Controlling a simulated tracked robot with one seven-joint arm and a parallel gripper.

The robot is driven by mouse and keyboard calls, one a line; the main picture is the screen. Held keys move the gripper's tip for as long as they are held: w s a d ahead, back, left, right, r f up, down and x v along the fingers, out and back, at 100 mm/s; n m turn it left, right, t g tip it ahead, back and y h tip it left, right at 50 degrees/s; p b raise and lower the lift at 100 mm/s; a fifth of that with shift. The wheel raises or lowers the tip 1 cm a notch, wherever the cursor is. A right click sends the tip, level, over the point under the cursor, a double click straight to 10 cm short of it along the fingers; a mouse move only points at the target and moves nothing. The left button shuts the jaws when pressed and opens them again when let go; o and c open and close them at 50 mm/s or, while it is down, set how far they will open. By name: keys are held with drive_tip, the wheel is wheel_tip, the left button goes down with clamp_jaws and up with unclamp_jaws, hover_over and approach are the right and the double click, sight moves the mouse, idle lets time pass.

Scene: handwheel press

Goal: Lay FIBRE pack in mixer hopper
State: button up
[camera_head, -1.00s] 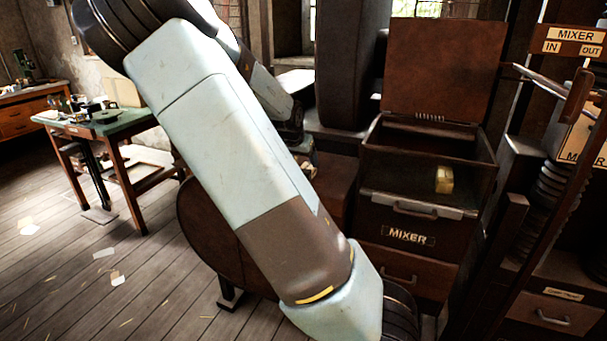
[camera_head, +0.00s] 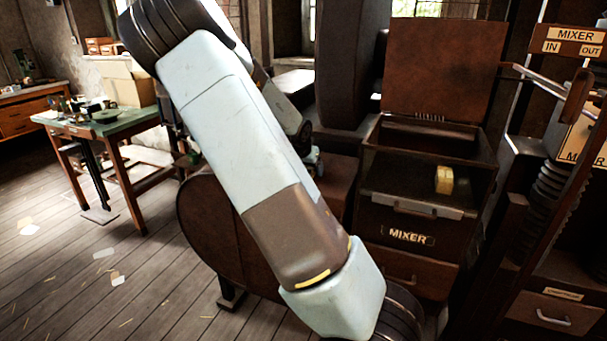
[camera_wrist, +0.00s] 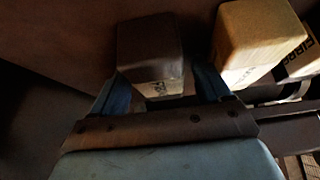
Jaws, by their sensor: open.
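In the wrist view my gripper (camera_wrist: 163,82) is open, with one blue finger on each side of a dark brown block (camera_wrist: 150,45). The block has a pale lettered band on its near face, too dim to read. I cannot tell if the fingers touch it. My gripper is not clearly visible there.
The brown hopper lid (camera_head: 443,65) leans back.

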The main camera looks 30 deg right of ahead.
drive_tip(key=shift+c, duration=0.2)
drive_tip(key=c, duration=1.1)
